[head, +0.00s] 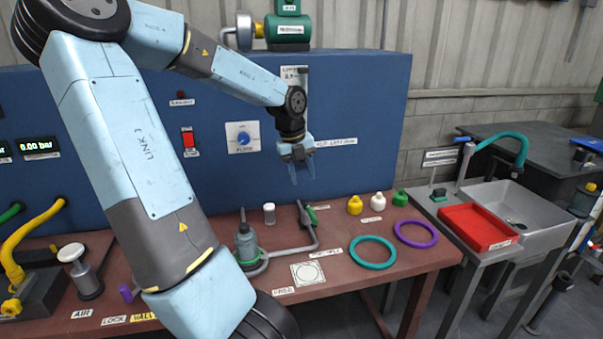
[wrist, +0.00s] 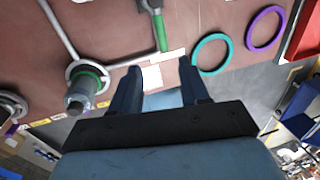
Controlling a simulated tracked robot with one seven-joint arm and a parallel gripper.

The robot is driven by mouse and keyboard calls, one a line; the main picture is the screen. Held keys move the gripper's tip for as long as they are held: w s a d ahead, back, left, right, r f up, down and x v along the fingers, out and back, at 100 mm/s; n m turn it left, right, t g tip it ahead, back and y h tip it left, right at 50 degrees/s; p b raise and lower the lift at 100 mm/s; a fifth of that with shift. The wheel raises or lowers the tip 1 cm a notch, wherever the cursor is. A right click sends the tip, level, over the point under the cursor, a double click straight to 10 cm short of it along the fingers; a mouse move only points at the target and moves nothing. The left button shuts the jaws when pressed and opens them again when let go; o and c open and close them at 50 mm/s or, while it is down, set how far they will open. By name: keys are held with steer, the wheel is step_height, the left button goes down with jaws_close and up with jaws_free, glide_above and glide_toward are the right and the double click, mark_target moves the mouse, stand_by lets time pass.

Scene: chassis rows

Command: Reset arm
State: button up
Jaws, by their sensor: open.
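My blue arm reaches across the workbench from the left in the head view. My gripper (head: 302,176) hangs in front of the blue panel (head: 365,105), above the red-brown bench top (head: 335,280). Its fingers point down, apart, with nothing between them. In the wrist view my gripper (wrist: 162,70) also shows two dark fingers spread with a clear gap. A valve with a green handle (head: 311,215) and its pipework stand on the bench below it, not touching the fingers.
A teal ring (head: 373,265) and a purple ring (head: 434,240) lie on the bench at the right. Yellow (head: 355,205) and green (head: 400,198) fittings stand behind them. A red tray (head: 463,231) sits by the sink (head: 524,226). A grey-green fixture (head: 246,246) stands near my arm.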

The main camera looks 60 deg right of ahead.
stand_by(0.3)
steer(key=w+a+r+n+t+y, duration=0.1)
steer(key=w+a+n+t+y, duration=0.1)
steer(key=w+a+n, duration=0.75)
steer(key=w+a+n+t+y, duration=0.15)
steer(key=w+a+n, duration=0.45)
steer(key=a+n, duration=0.6)
steer(key=s+a+r+n+t, duration=0.1)
steer(key=a+r+n, duration=0.3)
steer(key=a+n, duration=0.4)
steer(key=s+a+r+n+t+h, duration=0.1)
steer(key=s+a+r+n, duration=0.2)
steer(key=a+n, duration=0.4)
steer(key=s+a+r+n+t+h, duration=0.1)
steer(key=s+a+r+n, duration=0.1)
steer(key=a+r+n, duration=0.3)
steer(key=a+n, duration=0.3)
steer(key=a, duration=0.1)
steer(key=shift+a+r+n+t, duration=0.2)
steer(key=shift+n+t, duration=0.15)
steer(key=shift+s, duration=0.1)
